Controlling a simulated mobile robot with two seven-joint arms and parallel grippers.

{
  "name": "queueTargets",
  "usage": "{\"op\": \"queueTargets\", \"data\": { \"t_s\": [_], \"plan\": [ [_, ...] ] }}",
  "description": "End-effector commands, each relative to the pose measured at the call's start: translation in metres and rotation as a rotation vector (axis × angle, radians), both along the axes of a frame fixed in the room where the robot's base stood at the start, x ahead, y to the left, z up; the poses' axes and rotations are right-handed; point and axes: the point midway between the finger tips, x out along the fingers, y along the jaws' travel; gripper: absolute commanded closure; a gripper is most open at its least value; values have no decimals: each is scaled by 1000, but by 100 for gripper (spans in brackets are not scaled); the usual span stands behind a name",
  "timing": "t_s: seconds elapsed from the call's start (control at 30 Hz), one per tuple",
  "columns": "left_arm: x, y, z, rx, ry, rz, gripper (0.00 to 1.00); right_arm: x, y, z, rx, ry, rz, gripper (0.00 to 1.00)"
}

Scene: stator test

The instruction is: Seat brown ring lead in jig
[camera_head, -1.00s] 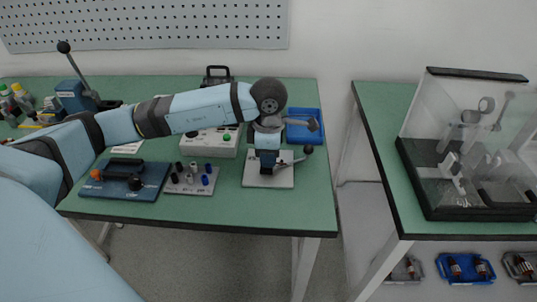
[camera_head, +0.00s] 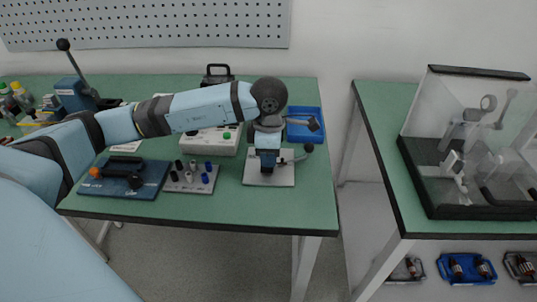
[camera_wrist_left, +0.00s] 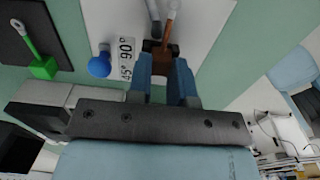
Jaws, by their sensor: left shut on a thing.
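My left gripper (camera_head: 268,166) points down over the pale jig plate (camera_head: 284,181) near the right end of the green bench. In the left wrist view, its blue fingers (camera_wrist_left: 166,78) are shut on a brown block-like piece (camera_wrist_left: 165,54), with a brown stem (camera_wrist_left: 169,28) running on from it; this appears to be the brown ring lead. The jig plate (camera_wrist_left: 203,14) lies close beneath, with a label marked 45° and 90° (camera_wrist_left: 126,58). The fingers and arm hide the jig's seat, so I cannot tell whether the lead touches it. My right gripper is out of view.
A lever with a black knob (camera_head: 308,147) stands at the jig's right. A blue tray (camera_head: 303,113) lies behind it. A plate of small posts (camera_head: 204,187) and a dark blue fixture (camera_head: 148,187) stand left. The bench front right is clear.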

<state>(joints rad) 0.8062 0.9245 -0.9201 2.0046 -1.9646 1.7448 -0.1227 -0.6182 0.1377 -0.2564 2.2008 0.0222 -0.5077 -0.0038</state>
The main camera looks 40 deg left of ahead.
Motion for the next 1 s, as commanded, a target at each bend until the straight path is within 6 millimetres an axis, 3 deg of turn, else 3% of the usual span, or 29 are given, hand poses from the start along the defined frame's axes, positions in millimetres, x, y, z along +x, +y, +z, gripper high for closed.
{"op": "queueTargets", "data": {
  "t_s": [0.13,0.17,0.3,0.67,0.8,0.87,1.0],
  "plan": [
    [0,0,-1,0,0,0,100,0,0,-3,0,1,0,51],
    [0,0,-1,0,0,0,78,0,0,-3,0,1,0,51],
    [0,0,-1,1,-1,0,50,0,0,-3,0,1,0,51],
    [0,0,-1,1,-1,0,50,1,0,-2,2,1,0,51],
    [0,0,-1,1,-1,0,50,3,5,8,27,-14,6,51],
    [1,0,16,-1,-6,0,50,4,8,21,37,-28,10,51],
    [1,0,52,1,-7,-1,50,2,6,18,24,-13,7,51]
  ]
}}
